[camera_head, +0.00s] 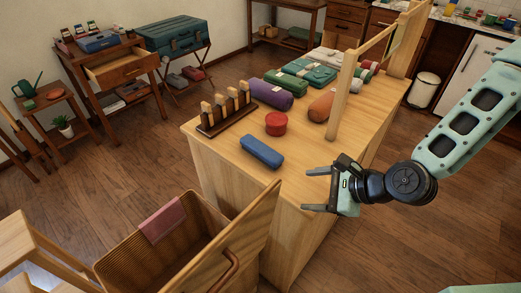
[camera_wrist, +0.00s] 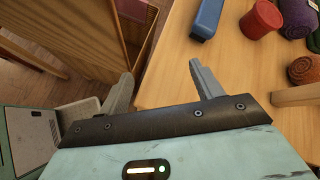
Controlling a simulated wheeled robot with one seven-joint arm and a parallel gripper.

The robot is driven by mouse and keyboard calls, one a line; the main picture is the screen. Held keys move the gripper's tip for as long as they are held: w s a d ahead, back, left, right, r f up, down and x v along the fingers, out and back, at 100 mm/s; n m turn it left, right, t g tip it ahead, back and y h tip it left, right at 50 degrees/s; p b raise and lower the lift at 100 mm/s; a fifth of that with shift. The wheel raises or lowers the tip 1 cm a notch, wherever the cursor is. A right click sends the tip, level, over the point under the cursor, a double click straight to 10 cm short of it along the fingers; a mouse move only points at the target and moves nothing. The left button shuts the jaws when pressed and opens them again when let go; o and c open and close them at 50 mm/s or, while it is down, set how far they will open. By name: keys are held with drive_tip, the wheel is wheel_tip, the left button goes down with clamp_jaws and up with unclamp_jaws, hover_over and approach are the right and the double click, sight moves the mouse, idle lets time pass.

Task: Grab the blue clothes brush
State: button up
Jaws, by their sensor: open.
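The blue clothes brush (camera_head: 261,151) is a blue oblong with rounded edges. It lies flat near the front edge of the wooden cabinet top (camera_head: 228,160). In the wrist view the brush (camera_wrist: 207,16) shows at the top, cut off by the frame edge, beyond the fingertips. My gripper (camera_head: 305,189) is open and empty. In the head view it is right of and nearer than the brush, beside the cabinet's front corner, apart from the brush. In the wrist view the two fingers (camera_wrist: 161,72) are spread, with the cabinet edge between them.
A round red container (camera_head: 276,123) stands just behind the brush. A dark rack with wooden pegs (camera_head: 228,112) and rolled cloths (camera_head: 271,94) lie farther back. A wooden post (camera_head: 343,95) rises from the top. A wicker hamper (camera_head: 120,262) with raised lid stands in front.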

sight(269, 156)
drive_tip(key=w+m+t, duration=0.1)
drive_tip(key=m, duration=0.1)
drive_tip(key=w+r+m+t, duration=0.1)
drive_tip(key=m, duration=0.1)
drive_tip(key=w+d+m+t+y, duration=0.1)
drive_tip(key=m, duration=0.2)
drive_tip(key=shift+w+d+r, duration=0.1)
drive_tip(key=shift+w+r, duration=0.1)
drive_tip(key=shift+r, duration=0.15)
drive_tip(key=shift+w+d+m+t, duration=0.1)
drive_tip(key=shift+w+m+t, duration=0.15)
drive_tip(key=shift+m+t, duration=0.25)
drive_tip(key=shift+w+f+b, duration=0.1)
drive_tip(key=shift+w+b, duration=0.1)
drive_tip(key=shift+b, duration=0.2)
drive_tip(key=b+x, duration=0.2)
drive_tip(key=b, duration=0.1)
drive_tip(key=shift+f+b, duration=0.2)
drive_tip(key=shift+b, duration=0.15)
drive_tip(key=x, duration=0.3)
drive_tip(key=p+x, duration=0.1)
drive_tip(key=x, duration=0.5)
drive_tip(key=shift+r+p, duration=0.35)
drive_tip(key=shift+r, duration=0.05)
drive_tip(key=shift+p+x, duration=0.5)
drive_tip(key=shift+x, duration=2.55)
drive_tip(key=shift+s, duration=0.2)
drive_tip(key=c, duration=1.1)
